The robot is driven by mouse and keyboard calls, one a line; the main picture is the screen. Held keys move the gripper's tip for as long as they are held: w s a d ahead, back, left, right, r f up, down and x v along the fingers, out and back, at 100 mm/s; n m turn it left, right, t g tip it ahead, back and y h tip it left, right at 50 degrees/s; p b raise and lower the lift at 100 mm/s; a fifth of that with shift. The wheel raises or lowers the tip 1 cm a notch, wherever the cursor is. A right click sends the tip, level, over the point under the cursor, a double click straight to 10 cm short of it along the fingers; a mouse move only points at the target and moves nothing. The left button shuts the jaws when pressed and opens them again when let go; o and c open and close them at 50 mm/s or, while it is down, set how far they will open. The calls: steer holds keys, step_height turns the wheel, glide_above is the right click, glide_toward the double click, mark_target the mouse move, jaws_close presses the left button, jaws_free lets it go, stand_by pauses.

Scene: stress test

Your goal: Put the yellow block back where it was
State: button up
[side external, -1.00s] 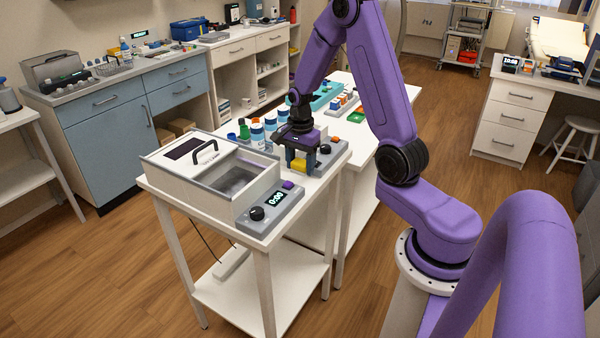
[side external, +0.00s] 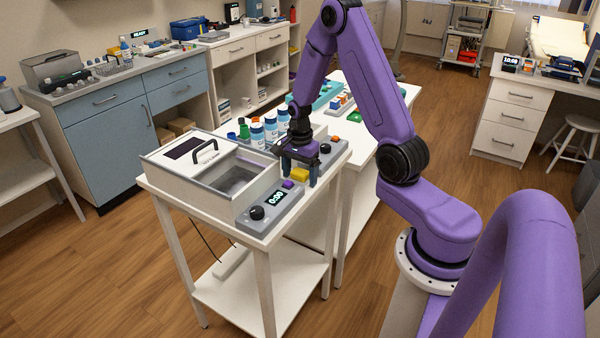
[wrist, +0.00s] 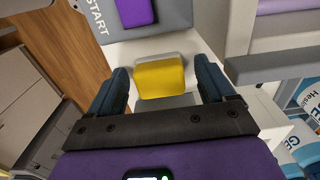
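The yellow block (side external: 300,174) is on or just above the white cart top, beyond the grey timer panel. In the wrist view the yellow block (wrist: 160,77) lies between my two fingers, with a gap on each side. My gripper (side external: 301,178) points down over it and is open; its dark blue fingers also flank the block in the wrist view (wrist: 163,85). The block's underside is hidden, so I cannot tell its exact contact with the surface.
The grey timer panel (side external: 270,207) with a purple button (side external: 288,184) is close in front. A lidded bath (side external: 217,178) stands to the left. White bottles (side external: 257,134) stand behind. A grey unit with knobs (side external: 331,150) is behind right.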

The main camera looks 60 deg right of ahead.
mark_target(300, 171)
step_height(300, 171, up, 12)
steer(key=s+a+r+n, duration=0.2)
steer(key=a+n, duration=0.5)
steer(key=a, duration=0.2)
steer(key=s+a+r+n, duration=0.1)
steer(key=s+a+n, duration=0.5)
steer(key=s+n, duration=0.5)
steer(key=s+a+r+n, duration=0.1)
steer(key=s+a+n, duration=0.6)
steer(key=s+n, duration=0.4)
steer(key=shift+s+a+n, duration=0.15)
steer(key=shift+s+n, duration=0.2)
steer(key=shift+n, duration=0.45)
